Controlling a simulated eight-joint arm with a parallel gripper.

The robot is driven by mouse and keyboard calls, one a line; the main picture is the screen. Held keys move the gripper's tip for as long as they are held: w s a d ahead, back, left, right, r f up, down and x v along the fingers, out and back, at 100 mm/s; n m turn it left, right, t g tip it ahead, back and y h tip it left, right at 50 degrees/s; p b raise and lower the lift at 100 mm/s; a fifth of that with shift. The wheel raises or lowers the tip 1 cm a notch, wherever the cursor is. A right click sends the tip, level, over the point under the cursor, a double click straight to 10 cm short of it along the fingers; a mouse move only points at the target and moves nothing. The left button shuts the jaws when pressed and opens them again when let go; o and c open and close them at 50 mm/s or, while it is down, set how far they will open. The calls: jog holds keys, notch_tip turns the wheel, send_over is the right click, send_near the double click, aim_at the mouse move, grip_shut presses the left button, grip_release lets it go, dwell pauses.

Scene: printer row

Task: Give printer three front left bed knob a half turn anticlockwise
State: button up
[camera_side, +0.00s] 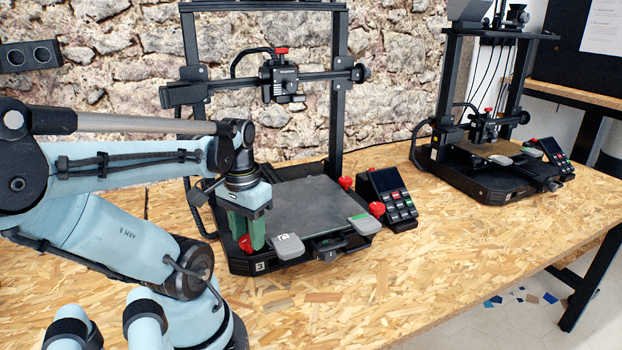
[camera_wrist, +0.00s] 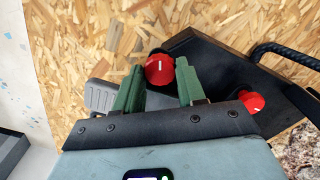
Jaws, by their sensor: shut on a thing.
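Printer three (camera_side: 262,266), the black printer with a "3" label at its front left, stands on the bench in the side view. Its front left bed knob (camera_side: 245,243) is red and partly hidden behind a green finger. My gripper (camera_side: 254,236) points down over that front left corner. In the wrist view the red knob (camera_wrist: 159,73) with a white line on top sits between the tips of my green fingers (camera_wrist: 160,66). The gripper is shut on this knob, one finger on each side. The line runs roughly up and down in the picture.
A grey pad (camera_side: 288,246) juts from the bed's front edge close to my fingers. Other red knobs (camera_side: 376,208) and a control panel (camera_side: 390,195) are to the right. Another printer (camera_side: 490,165) stands further right. The bench front (camera_side: 400,280) is clear.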

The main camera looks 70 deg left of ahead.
jog(key=o, duration=1.1)
jog(key=shift+c, duration=0.2)
